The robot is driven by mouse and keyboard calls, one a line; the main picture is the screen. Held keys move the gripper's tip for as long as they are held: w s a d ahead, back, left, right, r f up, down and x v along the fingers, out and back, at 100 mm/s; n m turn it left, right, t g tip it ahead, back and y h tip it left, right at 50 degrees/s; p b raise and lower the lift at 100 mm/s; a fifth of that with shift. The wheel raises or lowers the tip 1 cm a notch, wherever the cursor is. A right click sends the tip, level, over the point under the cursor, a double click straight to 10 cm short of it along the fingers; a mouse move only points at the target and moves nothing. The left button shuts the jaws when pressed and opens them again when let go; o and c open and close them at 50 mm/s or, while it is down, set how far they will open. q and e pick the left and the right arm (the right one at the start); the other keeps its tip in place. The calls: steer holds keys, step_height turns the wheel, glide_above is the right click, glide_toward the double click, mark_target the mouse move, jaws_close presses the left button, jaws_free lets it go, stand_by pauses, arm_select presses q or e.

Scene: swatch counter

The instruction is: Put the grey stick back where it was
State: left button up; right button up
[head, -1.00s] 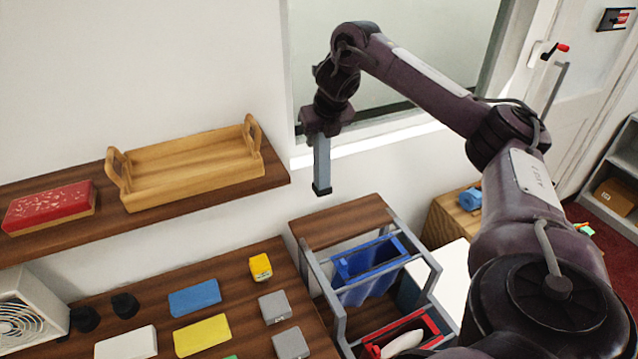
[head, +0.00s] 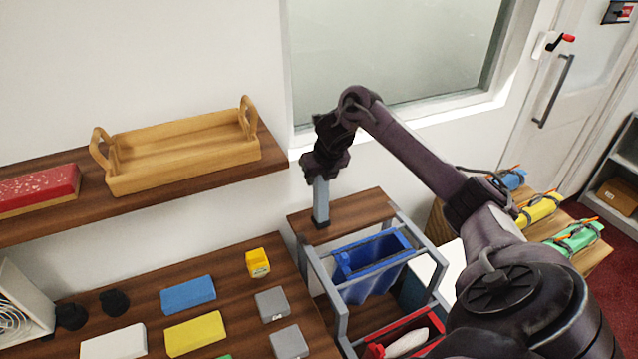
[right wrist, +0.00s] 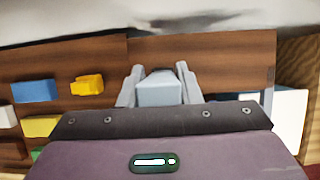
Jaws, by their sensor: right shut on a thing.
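The grey stick (head: 321,198) is upright, with a dark lower end, in the head view. My right gripper (head: 319,176) points down and is shut on its upper part. The stick's lower end is at the left part of the small wooden top (head: 362,211) of the rack; I cannot tell whether it touches. In the right wrist view the stick (right wrist: 160,88) shows pale grey between the two fingers, with brown wood behind. My left gripper is not in view.
Below the wooden top hang a blue bin (head: 372,260) and a red one (head: 415,326). The counter at left holds a yellow box (head: 257,262), grey blocks and coloured blocks. A shelf above it carries a wooden tray (head: 185,160). A window sill is behind.

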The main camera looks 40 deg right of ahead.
steer(key=shift+d+f, duration=0.1)
steer(key=shift+f, duration=0.7)
steer(key=o, duration=0.9)
steer(key=p+v, duration=0.3)
steer(key=v, duration=0.9)
